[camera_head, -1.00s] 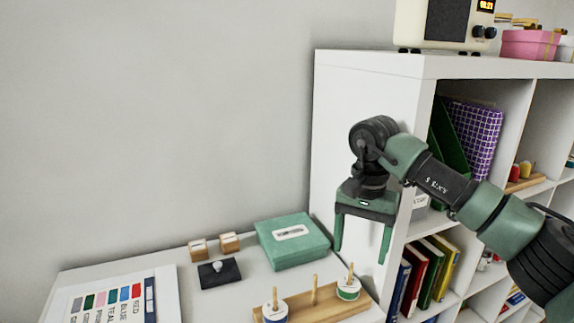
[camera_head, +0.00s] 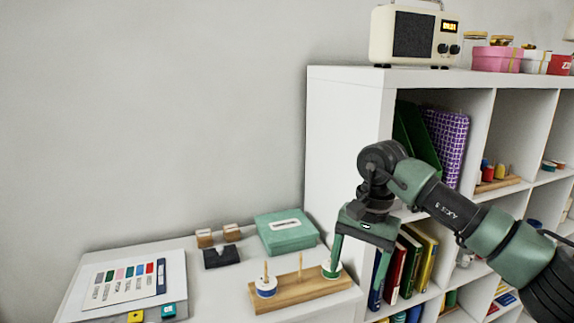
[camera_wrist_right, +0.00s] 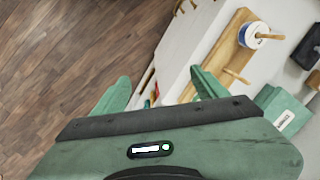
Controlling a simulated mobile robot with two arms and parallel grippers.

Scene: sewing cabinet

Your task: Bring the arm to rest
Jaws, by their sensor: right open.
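My right gripper (camera_head: 357,268) is open, with nothing between its fingers. It points down in front of the white shelf's left end. In the head view its left finger overlaps the green-banded spool at the right end of the wooden spool board (camera_head: 300,289). I cannot tell from this view how far apart they are. In the right wrist view, both green fingers of the gripper (camera_wrist_right: 158,90) are spread, and the spool board (camera_wrist_right: 232,60) lies beyond the right finger. My left gripper is not in view.
The white table holds a teal box (camera_head: 285,236), a dark block (camera_head: 221,258) and a colour chart (camera_head: 122,284). The white shelf (camera_head: 345,150) with books and folders stands close to my right arm. A radio (camera_head: 412,38) is on top. Wood floor (camera_wrist_right: 70,60) lies beside the table.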

